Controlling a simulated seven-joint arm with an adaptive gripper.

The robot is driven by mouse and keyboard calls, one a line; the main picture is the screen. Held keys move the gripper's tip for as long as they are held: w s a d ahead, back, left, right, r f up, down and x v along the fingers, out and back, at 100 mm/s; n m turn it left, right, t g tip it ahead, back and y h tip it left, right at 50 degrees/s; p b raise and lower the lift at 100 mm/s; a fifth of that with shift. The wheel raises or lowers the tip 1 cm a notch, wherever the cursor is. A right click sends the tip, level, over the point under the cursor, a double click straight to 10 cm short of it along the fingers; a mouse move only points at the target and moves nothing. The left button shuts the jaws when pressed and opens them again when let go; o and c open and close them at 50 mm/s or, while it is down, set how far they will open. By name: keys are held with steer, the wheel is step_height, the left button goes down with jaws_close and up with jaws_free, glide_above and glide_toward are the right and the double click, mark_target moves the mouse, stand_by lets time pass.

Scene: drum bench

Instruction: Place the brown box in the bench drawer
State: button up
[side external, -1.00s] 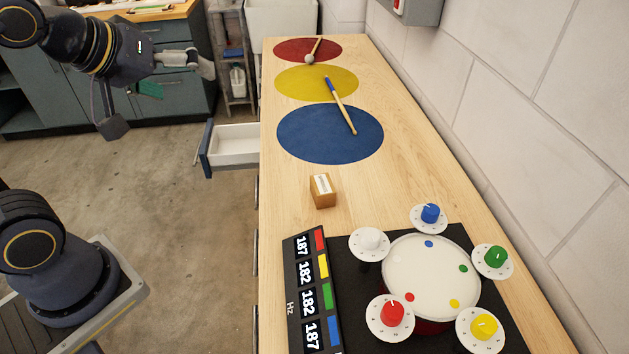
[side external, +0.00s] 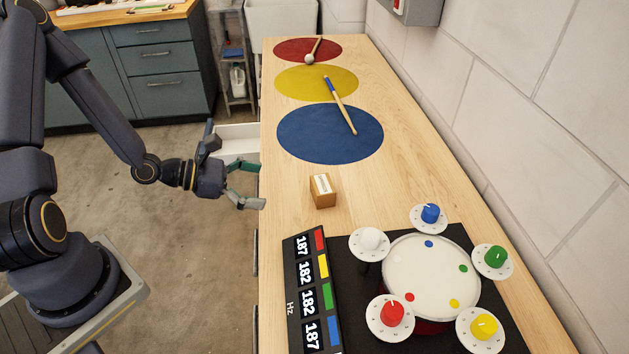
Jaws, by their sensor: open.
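The brown box (side external: 322,192) is a small block with a white label on top. It sits upright on the wooden bench (side external: 420,160), near its left edge, between the blue disc and the drum panel. The bench drawer (side external: 237,141) is pulled out from the bench's left side and has a white inside; my arm and gripper hide much of it. My gripper (side external: 252,186) is open and empty at the bench's left edge, left of the box and apart from it, with its fingers pointing toward the bench.
Blue (side external: 330,140), yellow (side external: 300,82) and red (side external: 290,50) discs lie farther back, with a blue-ended stick (side external: 341,108) and a mallet (side external: 312,52). A drum (side external: 432,275) with coloured knobs and a number display (side external: 308,280) stand in front. A wall (side external: 540,130) bounds the right.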

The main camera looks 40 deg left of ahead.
mark_target(313, 190)
steer(key=shift+a+f+n+t, duration=0.25)
steer(key=shift+a+n+t, duration=0.05)
steer(key=shift+a+n, duration=0.15)
steer(key=shift+w+f, duration=0.15)
steer(key=shift+w, duration=0.15)
steer(key=x, duration=1)
steer(key=shift+w+f, duration=0.1)
steer(key=shift+f, duration=0.1)
steer(key=shift+y, duration=0.3)
steer(key=x, duration=0.5)
steer(key=shift+w+d+f, duration=0.1)
steer(key=shift+w+f, duration=0.05)
steer(key=shift+w, duration=0.2)
steer(key=shift+c, duration=0.2)
